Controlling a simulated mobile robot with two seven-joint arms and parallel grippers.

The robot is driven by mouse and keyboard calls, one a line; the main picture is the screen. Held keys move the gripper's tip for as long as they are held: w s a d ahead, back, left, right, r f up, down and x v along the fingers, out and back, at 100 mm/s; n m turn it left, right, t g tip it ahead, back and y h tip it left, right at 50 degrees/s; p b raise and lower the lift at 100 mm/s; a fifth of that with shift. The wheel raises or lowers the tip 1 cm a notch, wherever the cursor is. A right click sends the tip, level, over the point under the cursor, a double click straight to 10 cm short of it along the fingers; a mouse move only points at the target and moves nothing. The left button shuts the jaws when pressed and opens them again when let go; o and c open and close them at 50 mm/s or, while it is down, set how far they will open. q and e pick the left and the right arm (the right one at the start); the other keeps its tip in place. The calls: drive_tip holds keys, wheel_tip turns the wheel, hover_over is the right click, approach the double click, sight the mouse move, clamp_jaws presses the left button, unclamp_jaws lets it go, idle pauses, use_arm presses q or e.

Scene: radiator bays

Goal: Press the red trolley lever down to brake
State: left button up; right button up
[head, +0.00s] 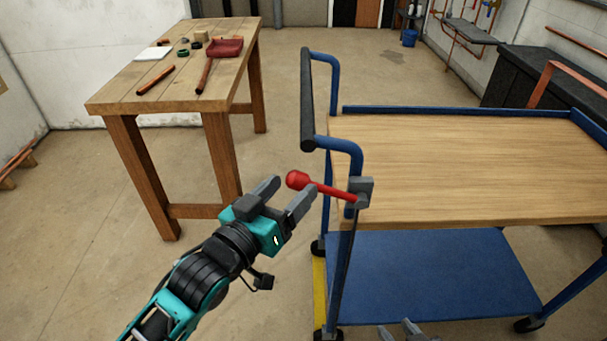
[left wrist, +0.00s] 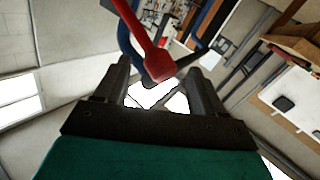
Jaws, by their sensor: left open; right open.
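The red trolley lever (head: 325,188) sticks out to the left from a grey bracket (head: 361,191) on the trolley's corner post, with a round red knob (head: 298,180) at its end. The lever slopes slightly up towards the knob. My left gripper (head: 291,194) is open, with its fingers pointing at the knob, which shows close to the gap between the fingertips. In the left wrist view the red knob (left wrist: 159,62) appears between and beyond the two open fingers; I cannot tell whether they touch it.
The trolley has a wooden top (head: 470,165), a blue lower shelf (head: 430,275) and a black push handle (head: 307,100) above the lever.

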sight(303, 177)
use_arm(q)
drive_tip(key=x, duration=0.5)
drive_tip(key=shift+w+d, duration=0.1)
drive_tip(key=shift+w, duration=0.05)
drive_tip(key=shift+c, duration=0.5)
drive_tip(key=shift+f, duration=0.15)
clamp_jaws()
